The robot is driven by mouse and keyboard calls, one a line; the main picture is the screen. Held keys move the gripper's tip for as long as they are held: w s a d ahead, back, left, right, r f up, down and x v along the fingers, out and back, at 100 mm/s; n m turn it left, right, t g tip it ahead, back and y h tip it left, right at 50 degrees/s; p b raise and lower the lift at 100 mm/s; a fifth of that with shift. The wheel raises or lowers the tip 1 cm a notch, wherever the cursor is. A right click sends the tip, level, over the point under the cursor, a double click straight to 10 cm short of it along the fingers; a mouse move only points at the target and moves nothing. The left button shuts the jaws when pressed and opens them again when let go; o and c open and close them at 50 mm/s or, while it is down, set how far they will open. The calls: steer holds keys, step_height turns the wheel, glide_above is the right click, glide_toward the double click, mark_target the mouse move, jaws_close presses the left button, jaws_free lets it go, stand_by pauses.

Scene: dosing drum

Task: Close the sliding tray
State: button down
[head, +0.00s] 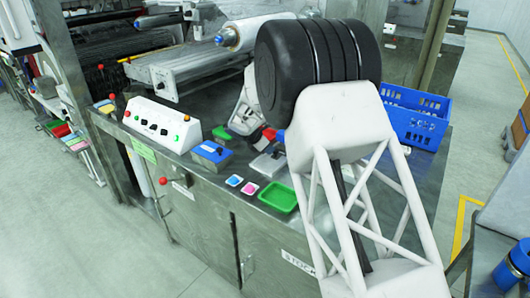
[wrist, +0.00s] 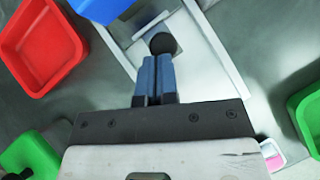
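The sliding tray (wrist: 208,62) shows in the wrist view as a pale grey, shallow frame with a light inside, running away from me. A dark round knob (wrist: 163,43) stands over it. My gripper (wrist: 158,60) has its two blue fingers side by side with only a thin line between them. The fingertips lie just short of the knob in the picture; I cannot tell whether they touch it. Nothing shows between them. In the head view the grey tray unit (head: 268,163) sits on the metal counter, and my fingers cannot be made out there.
A red tray (wrist: 40,45), a blue container (wrist: 100,8) and a green tray (wrist: 305,115) surround it. In the head view a blue box with a knob (head: 212,153), a white control panel (head: 160,125) and a blue crate (head: 415,117) stand on the counter. My arm blocks part of the view.

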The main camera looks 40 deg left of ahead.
stand_by(0.3)
steer(key=shift+s+a, duration=0.2)
steer(key=shift+s, duration=0.25)
steer(key=s, duration=0.1)
steer(key=s+a, duration=0.1)
steer(key=s, duration=0.1)
steer(key=shift+a+r, duration=0.25)
steer(key=shift+r, duration=0.15)
steer(key=v, duration=0.9)
steer(key=shift+r, duration=0.35)
steer(key=shift+a, duration=0.1)
